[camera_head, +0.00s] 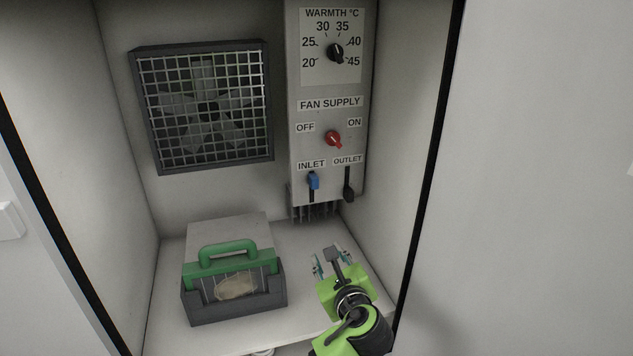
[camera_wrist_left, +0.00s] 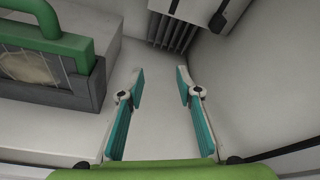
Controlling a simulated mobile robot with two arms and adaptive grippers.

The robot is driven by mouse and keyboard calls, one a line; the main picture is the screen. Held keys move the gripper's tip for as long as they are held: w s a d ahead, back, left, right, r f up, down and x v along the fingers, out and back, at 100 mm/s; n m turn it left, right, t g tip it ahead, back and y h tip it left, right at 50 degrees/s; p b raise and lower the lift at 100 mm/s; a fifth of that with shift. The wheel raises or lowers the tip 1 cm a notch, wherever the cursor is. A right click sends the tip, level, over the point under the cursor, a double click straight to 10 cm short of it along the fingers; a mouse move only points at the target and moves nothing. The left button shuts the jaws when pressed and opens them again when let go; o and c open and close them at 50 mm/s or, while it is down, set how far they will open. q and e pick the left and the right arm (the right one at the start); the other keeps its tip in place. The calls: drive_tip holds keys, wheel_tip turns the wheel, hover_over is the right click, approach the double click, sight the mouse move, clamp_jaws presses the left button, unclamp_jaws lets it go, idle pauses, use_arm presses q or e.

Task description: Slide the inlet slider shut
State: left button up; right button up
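The inlet slider (camera_head: 313,181) is a blue knob on a dark vertical slot under the INLET label, on the front of the grey control panel (camera_head: 325,120). The knob sits near the upper part of its slot, with dark slot showing below it. My left gripper (camera_head: 331,260) is below the panel and in front of it, apart from the slider. In the left wrist view the gripper (camera_wrist_left: 155,80) is open, with nothing between its teal-padded fingers. The blue knob cannot be made out there. My right gripper is not in view.
Beside the inlet slider is the black outlet slider (camera_head: 348,194), low in its slot. Above are a red fan switch (camera_head: 333,139) and a warmth dial (camera_head: 336,52). A green-handled box (camera_head: 234,302) stands left on the cabinet floor. A caged fan (camera_head: 205,105) is on the back wall.

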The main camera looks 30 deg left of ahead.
sight(315, 182)
use_arm(q)
drive_tip(key=w+r+m+t+y, duration=0.1)
drive_tip(key=w+r+m+y, duration=0.2)
drive_tip(key=r, duration=0.8)
drive_tip(key=p+x, duration=0.2)
drive_tip(key=x, duration=1.1)
drive_tip(key=shift+s+a, duration=0.1)
drive_tip(key=shift+a, duration=0.15)
drive_tip(key=shift+w+a, duration=0.4)
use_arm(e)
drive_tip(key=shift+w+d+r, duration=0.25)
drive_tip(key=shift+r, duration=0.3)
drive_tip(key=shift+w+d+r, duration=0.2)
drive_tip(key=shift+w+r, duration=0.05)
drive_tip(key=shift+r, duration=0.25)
use_arm(q)
clamp_jaws()
